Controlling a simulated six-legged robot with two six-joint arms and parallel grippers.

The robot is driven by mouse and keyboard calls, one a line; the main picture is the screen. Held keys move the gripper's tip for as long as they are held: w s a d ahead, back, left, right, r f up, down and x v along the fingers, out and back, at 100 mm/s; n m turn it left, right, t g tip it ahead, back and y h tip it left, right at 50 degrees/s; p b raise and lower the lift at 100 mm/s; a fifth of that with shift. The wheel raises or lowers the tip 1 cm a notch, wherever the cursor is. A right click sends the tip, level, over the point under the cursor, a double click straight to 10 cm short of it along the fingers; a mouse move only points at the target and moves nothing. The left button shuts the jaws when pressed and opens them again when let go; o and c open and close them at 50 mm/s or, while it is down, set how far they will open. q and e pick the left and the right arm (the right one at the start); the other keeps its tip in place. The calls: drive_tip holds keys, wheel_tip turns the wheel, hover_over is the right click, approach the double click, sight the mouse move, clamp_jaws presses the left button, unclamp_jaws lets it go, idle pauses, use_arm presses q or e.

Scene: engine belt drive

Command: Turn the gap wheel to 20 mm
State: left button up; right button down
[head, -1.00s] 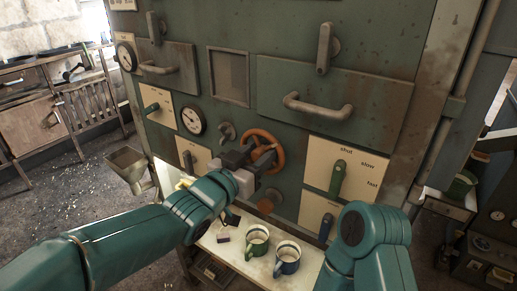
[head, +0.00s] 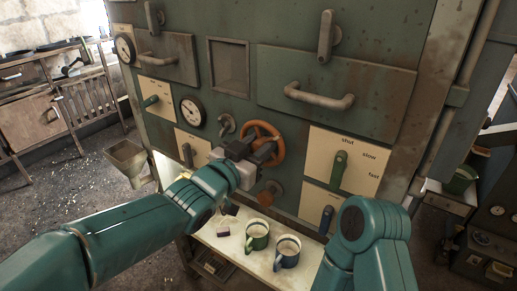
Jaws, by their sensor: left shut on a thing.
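The gap wheel is an orange handwheel (head: 276,138) on the green machine front in the head view. My left gripper (head: 262,149) is at the wheel's left side and is shut on its rim. The gripper body hides the wheel's left part. I cannot read any gap scale beside the wheel. My right arm shows at the lower right, but its gripper does not show.
A lever panel (head: 348,160) marked shut, slow and fast is right of the wheel. A green mug (head: 256,237) and a blue mug (head: 287,252) stand on the shelf below. A round gauge (head: 192,111) is to the left.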

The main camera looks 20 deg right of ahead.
use_arm(q)
drive_tip(key=m+b, duration=0.3)
drive_tip(key=m, duration=0.1)
drive_tip(key=shift+s+m+b, duration=0.1)
drive_tip(key=shift+m+b, duration=1.15)
drive_tip(key=shift+m, duration=0.65)
drive_tip(key=shift+r, duration=0.1)
drive_tip(key=o, duration=0.8)
drive_tip(key=shift+c, duration=0.2)
drive_tip(key=shift+s+a, duration=0.2)
drive_tip(key=shift+a, duration=0.05)
drive_tip(key=b+v, duration=0.1)
drive_tip(key=v, duration=1.4)
drive_tip(key=shift+s+a+b, duration=0.15)
drive_tip(key=shift+s+b, duration=0.1)
drive_tip(key=shift+b, duration=0.15)
